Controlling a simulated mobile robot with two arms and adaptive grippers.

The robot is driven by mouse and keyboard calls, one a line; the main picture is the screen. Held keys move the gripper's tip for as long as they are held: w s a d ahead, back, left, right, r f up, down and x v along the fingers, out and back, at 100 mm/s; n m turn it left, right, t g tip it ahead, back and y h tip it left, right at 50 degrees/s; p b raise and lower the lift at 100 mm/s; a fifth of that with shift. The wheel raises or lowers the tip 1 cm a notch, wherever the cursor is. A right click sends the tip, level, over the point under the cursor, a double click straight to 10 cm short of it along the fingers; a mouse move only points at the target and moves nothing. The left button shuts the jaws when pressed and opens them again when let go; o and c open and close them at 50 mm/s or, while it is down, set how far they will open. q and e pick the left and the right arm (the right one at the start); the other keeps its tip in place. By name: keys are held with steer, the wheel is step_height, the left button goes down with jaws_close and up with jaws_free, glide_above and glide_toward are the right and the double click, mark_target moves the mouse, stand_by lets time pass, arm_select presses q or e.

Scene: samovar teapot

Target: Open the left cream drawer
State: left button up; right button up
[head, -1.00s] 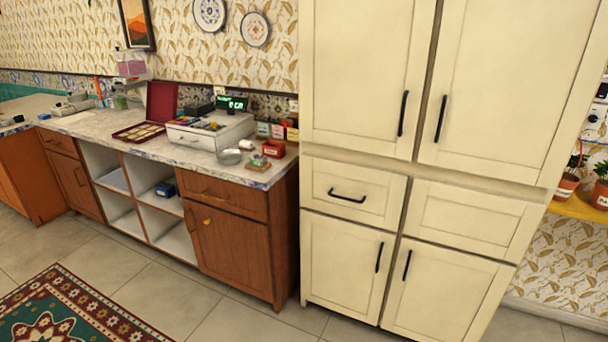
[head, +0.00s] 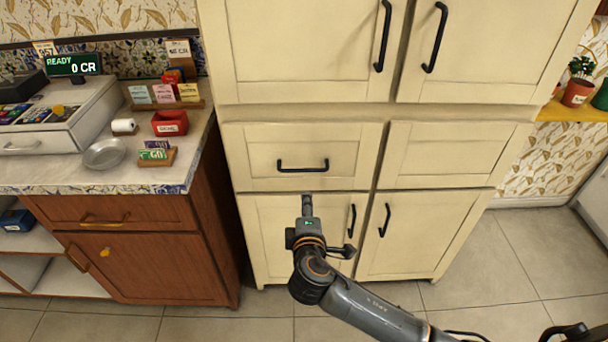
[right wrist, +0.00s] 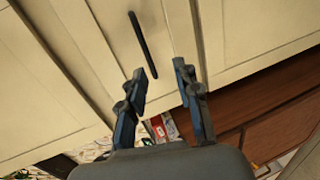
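The left cream drawer (head: 258,150) is shut, flush with the cream cabinet front, left of a plain cream panel (head: 445,155). Its black bar handle (head: 303,168) is horizontal in the head view. In the right wrist view the handle (right wrist: 142,45) appears tilted, beyond the fingertips and not between them. My right gripper (head: 307,202) is just below the handle in the head view, apparently apart from it. In the right wrist view its two fingers (right wrist: 160,72) are spread and empty. My left gripper is in neither current view.
Lower cream doors with black handles (head: 351,220) are under the drawer, and tall upper doors (head: 300,45) above. A brown cabinet (head: 150,265) with a marble counter (head: 60,175) stands at left, holding a cash register (head: 60,115) and a red box (head: 170,123). Tiled floor is clear at right.

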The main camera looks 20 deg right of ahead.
mark_target(304, 169)
steer(key=shift+t, duration=0.3)
steer(key=x, duration=0.4)
steer(key=r+x, duration=0.1)
steer(key=x, duration=0.3)
steer(key=r+x, duration=0.1)
steer(key=x, duration=0.4)
steer(key=shift+w+r, duration=0.1)
steer(key=shift+w, duration=0.3)
jaws_close()
